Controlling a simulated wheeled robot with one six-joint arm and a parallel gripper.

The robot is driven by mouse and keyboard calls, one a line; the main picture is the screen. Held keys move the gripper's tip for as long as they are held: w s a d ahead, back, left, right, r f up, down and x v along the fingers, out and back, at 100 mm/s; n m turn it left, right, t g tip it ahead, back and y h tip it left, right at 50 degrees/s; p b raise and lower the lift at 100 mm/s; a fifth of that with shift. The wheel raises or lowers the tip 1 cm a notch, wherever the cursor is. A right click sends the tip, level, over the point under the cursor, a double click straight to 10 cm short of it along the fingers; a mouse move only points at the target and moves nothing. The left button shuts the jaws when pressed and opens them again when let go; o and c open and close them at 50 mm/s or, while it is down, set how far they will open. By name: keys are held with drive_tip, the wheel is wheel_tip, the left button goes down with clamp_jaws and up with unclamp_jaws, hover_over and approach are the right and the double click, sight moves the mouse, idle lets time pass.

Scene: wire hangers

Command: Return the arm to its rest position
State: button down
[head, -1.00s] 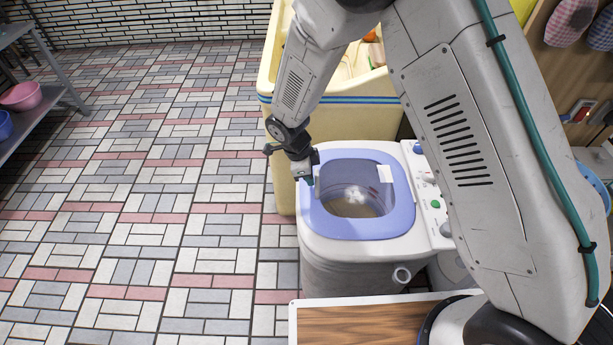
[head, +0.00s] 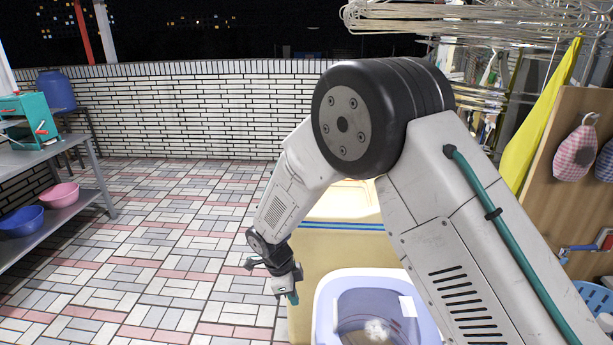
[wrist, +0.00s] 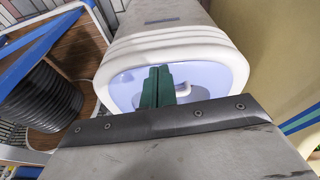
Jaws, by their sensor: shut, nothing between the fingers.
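My arm is bent in front of the head camera, with its elbow high in the middle of the view. My gripper (head: 293,298) points down at the left side of the washing machine (head: 325,305). In the wrist view, its two green fingers (wrist: 158,84) are together with nothing between them. Behind them is the machine's pale blue top (wrist: 200,78) with its white rim. The gripper appears apart from the machine, though the exact gap is hard to judge.
Wire hangers (head: 470,18) hang at the upper right, near a yellow cloth (head: 540,120). A metal shelf (head: 75,200) with basins is on the left. The tiled floor (head: 165,240) between is open.

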drive_tip(key=s+d+r+n+t+y, duration=0.1)
drive_tip(key=s+d+r+n+y, duration=0.1)
drive_tip(key=s+d+r+n, duration=1.5)
drive_tip(key=shift+s+d+r+n+t+y, duration=0.3)
drive_tip(key=shift+s+d+r+y, duration=0.1)
drive_tip(key=shift+s+d+r, duration=6.75)
drive_tip(key=shift+w+a+r, duration=0.2)
drive_tip(key=shift+w+r, duration=0.15)
drive_tip(key=shift+w, duration=0.15)
drive_tip(key=shift+w+a+r, duration=0.2)
drive_tip(key=shift+w+r, duration=0.15)
drive_tip(key=shift+w, duration=0.15)
